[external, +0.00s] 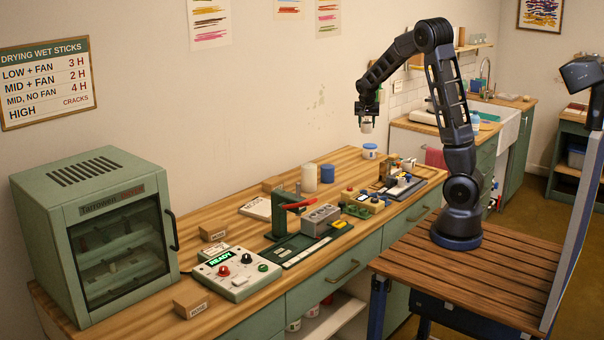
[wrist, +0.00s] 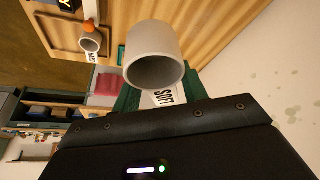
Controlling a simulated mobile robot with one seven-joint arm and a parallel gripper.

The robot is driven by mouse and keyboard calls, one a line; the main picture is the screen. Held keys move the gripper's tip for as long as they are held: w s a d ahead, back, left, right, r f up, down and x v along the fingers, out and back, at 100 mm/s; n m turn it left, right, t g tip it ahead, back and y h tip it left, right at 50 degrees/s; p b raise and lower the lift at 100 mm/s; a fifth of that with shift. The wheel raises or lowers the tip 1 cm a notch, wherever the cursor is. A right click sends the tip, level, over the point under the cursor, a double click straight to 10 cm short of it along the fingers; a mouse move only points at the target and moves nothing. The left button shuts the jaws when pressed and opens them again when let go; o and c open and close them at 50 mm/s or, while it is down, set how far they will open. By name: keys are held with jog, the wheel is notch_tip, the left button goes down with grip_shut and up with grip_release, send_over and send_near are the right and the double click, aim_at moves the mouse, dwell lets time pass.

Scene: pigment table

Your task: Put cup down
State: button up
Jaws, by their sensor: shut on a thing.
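My gripper (external: 368,117) is raised well above the far part of the wooden table. It is shut on a light grey cup (external: 367,126). In the wrist view the cup (wrist: 153,58) is close to the camera, its open mouth showing, with a white label reading "SOFT" beside it. The green fingers show partly behind the cup, and the dark gripper body fills the lower part of that view. The cup is clear of the table (external: 345,160).
A white jar with a blue lid (external: 370,151) stands on the table near the wall, below the gripper. A cream cylinder (external: 308,178) and a blue cup (external: 327,173) stand left of it. Several small devices line the table's front. A green cabinet (external: 95,235) stands at the left end.

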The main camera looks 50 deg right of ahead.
jog(key=w+a+n+t, duration=0.1)
jog(key=w+a+n, duration=0.1)
jog(key=w+a, duration=0.35)
jog(key=w+a+n, duration=0.1)
jog(key=w+a, duration=0.1)
jog(key=a, duration=0.6)
jog(key=n+t+y, duration=0.1)
jog(key=n+y, duration=0.3)
jog(key=n, duration=0.5)
send_over(261, 205)
jog(key=s, duration=0.2)
notch_tip(261, 205, down, 19)
jog(key=shift+w+a+f, duration=0.1)
jog(key=shift+w, duration=0.05)
jog(key=o, duration=1.1)
jog(key=shift+f, duration=0.1)
jog(key=shift+o, duration=0.2)
